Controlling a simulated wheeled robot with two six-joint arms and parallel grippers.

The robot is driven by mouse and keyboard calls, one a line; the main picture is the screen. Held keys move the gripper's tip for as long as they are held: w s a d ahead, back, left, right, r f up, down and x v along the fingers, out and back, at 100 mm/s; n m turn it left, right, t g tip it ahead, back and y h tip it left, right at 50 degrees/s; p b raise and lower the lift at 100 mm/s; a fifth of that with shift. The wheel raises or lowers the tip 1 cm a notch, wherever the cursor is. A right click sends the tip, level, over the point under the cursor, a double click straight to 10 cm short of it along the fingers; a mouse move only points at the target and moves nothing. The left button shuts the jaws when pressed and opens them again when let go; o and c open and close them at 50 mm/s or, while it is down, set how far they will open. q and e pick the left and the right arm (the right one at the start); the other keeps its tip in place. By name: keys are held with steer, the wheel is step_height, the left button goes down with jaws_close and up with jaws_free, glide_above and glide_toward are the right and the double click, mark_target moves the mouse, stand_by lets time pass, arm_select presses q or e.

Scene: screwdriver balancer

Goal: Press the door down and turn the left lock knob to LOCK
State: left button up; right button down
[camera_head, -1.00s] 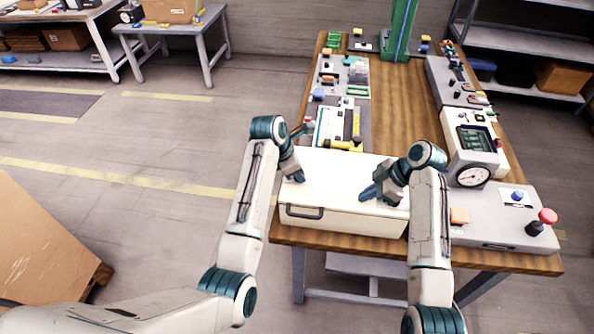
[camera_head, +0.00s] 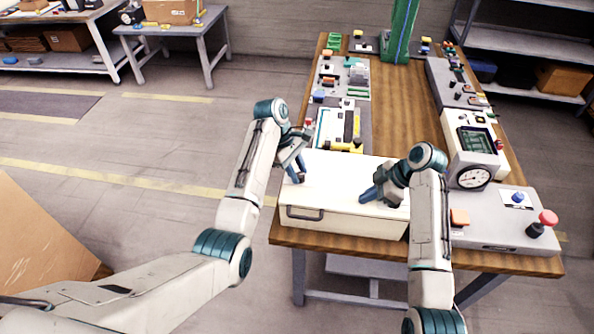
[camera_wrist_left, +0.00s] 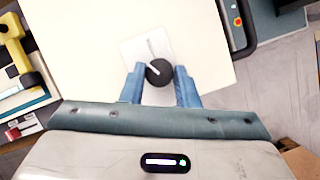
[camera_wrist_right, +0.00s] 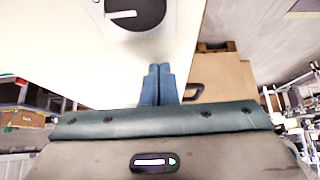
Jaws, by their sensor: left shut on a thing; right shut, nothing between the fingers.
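The door (camera_head: 335,167) is the cream top of a box at the front of the bench, and it lies flat. The left lock knob (camera_wrist_left: 159,71) is round and black with a white pointer line, on a pale plate in the left wrist view. My left gripper (camera_head: 298,178) is over the box's left end, its blue fingers (camera_wrist_left: 160,80) shut on the knob's sides. My right gripper (camera_head: 366,197) is shut and empty, fingertips at the door's right part. In the right wrist view its closed fingers (camera_wrist_right: 158,72) are beside a second black knob (camera_wrist_right: 137,10).
A dark handle (camera_head: 305,213) is on the box front. A grey panel (camera_head: 495,225) with a red button (camera_head: 548,217) and a dial gauge (camera_head: 472,177) stand to the right. A yellow-handled tool (camera_head: 346,146) lies behind the box. Wooden bench top is bare in the middle.

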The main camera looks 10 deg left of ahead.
arm_select(q)
steer(key=m+g, duration=0.1)
steer(key=m, duration=0.2)
steer(key=m+g+y, duration=0.1)
steer(key=m, duration=0.2)
steer(key=shift+d+f, duration=0.15)
steer(key=shift+d, duration=0.05)
arm_select(e)
steer(key=shift+s+f, duration=0.1)
steer(key=shift+f, duration=0.15)
arm_select(q)
steer(key=shift+y, duration=0.3)
steer(key=o, duration=1)
steer(key=shift+w+a, duration=0.1)
